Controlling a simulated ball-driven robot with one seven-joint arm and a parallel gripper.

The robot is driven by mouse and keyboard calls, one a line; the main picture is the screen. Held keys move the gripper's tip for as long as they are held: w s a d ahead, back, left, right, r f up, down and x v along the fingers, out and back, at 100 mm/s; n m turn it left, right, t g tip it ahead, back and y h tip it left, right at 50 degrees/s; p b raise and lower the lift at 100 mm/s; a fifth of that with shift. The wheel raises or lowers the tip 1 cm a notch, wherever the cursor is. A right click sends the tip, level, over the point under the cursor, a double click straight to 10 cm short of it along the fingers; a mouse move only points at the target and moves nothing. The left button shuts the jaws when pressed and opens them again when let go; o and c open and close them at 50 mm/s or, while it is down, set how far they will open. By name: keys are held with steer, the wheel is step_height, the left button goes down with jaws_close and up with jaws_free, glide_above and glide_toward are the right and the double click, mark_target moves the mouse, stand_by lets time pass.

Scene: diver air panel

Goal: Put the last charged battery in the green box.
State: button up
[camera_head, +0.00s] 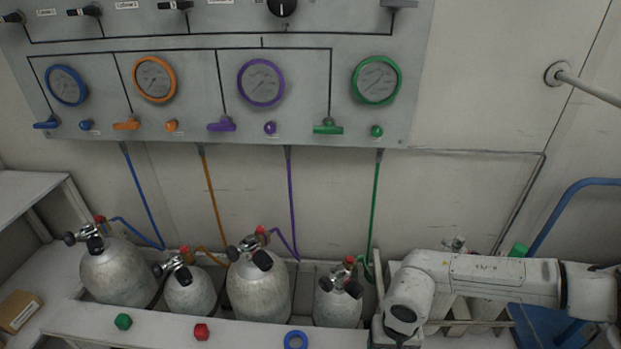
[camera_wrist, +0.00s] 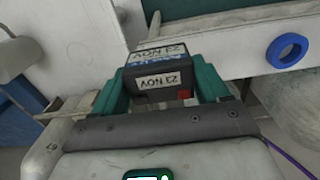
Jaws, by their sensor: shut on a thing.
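My gripper (camera_wrist: 162,74) shows in the wrist view with its green fingers on either side of a dark block-shaped battery (camera_wrist: 158,79). It is shut on the battery. The battery has white labels reading "23 NOV", a strip of blue writing and a small red spot at its right end. In the head view my arm reaches to the right edge, and neither my gripper nor the battery can be seen there.
A white bench (camera_head: 165,327) carries a green cap (camera_head: 123,321), a red cap (camera_head: 201,331) and a blue ring (camera_head: 295,340). Several cylinders (camera_head: 259,290) stand behind it under the gauge panel (camera_head: 215,110). A blue rail (camera_head: 560,205) stands at the right. A cardboard box (camera_head: 18,311) lies far left.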

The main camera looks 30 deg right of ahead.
steer(key=w+a+n, duration=0.3)
steer(key=a, duration=0.3)
steer(key=w+a+r+n+p, duration=0.1)
steer(key=w+a+n, duration=0.2)
steer(key=a, duration=0.3)
steer(key=shift+a+r+n, duration=0.15)
steer(key=shift+a+n, duration=0.15)
steer(key=shift+a, duration=0.05)
steer(key=shift+w+d, duration=0.1)
steer(key=shift+w, duration=0.05)
stand_by(0.4)
